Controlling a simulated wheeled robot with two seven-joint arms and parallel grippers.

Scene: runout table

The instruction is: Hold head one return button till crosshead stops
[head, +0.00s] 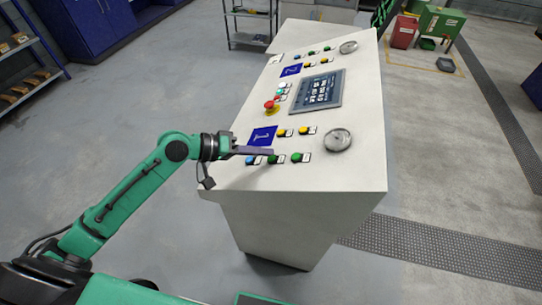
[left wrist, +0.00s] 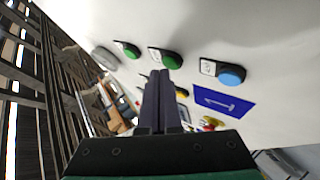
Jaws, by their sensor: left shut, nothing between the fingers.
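The control console (head: 340,170) has a sloping light top. Near its front end, by a blue label marked 1 (head: 262,136), is a row with a blue button (head: 252,160), a middle green button (head: 275,159) and another green button (head: 297,157). The small tags are too small to read, so I cannot tell which is the return button. My left gripper (head: 271,152) is shut and empty, its tips at the middle green button, which also shows in the left wrist view (left wrist: 171,61). I cannot tell whether they touch. My right gripper is out of view.
Two yellow buttons (head: 284,132), a round metal dial (head: 338,139), a red emergency stop (head: 270,105) and a screen (head: 318,91) are close by on the console. A blue label 2 (head: 291,70) marks a similar group farther back. The floor to the left is clear.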

